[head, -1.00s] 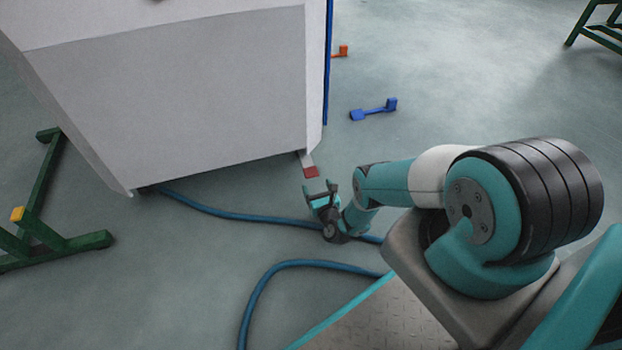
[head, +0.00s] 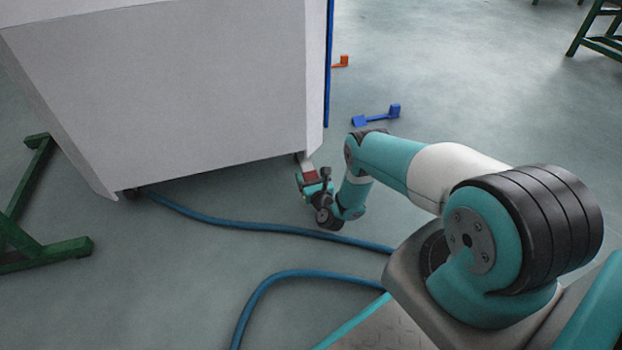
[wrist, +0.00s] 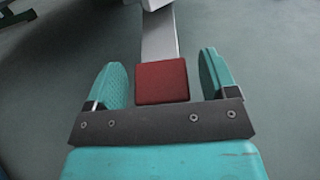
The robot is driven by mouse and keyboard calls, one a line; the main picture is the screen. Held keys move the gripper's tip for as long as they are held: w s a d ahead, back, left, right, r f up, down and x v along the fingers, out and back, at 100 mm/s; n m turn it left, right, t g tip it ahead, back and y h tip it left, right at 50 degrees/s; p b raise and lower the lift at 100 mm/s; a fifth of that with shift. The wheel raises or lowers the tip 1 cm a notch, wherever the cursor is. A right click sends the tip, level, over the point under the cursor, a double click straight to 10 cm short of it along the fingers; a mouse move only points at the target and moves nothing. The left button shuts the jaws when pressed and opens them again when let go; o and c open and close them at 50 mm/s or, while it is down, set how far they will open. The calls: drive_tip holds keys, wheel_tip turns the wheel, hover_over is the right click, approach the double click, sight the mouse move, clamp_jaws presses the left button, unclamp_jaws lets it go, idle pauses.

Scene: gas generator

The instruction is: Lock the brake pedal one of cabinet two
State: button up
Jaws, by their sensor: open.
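The brake pedal (head: 311,173) sticks out low from the near right corner of the white cabinet (head: 180,90). Its red pad (wrist: 161,82) sits on a flat grey metal arm (wrist: 160,32) in the wrist view. My gripper (head: 312,178) is open at the pedal. In the wrist view my gripper (wrist: 165,82) has one finger on each side of the red pad, with a gap to both. In the head view the gripper partly hides the pad. Whether the gripper's palm touches the pad, I cannot tell.
A blue hose (head: 240,224) runs on the floor below the arm. A blue pedal-like part (head: 376,116) and an orange one (head: 341,62) are behind, right of the cabinet. Green stands (head: 40,245) are at the left and far right.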

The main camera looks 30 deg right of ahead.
drive_tip(key=c, duration=1.2)
drive_tip(key=shift+w+d+f+b, duration=0.15)
drive_tip(key=shift+f+b, duration=0.55)
drive_tip(key=shift+f, duration=0.2)
drive_tip(key=shift+c, duration=0.5)
drive_tip(key=shift+r, duration=0.1)
drive_tip(key=o, duration=1.3)
drive_tip(key=shift+s+a+r+p, duration=0.2)
drive_tip(key=shift+s+p, duration=0.1)
drive_tip(key=shift+p, duration=0.65)
drive_tip(key=p+v, duration=1.2)
drive_tip(key=v, duration=0.3)
drive_tip(key=shift+s+a+f, duration=0.1)
drive_tip(key=shift+s, duration=0.15)
drive_tip(key=shift+s+a, duration=0.15)
drive_tip(key=shift+s, duration=0.4)
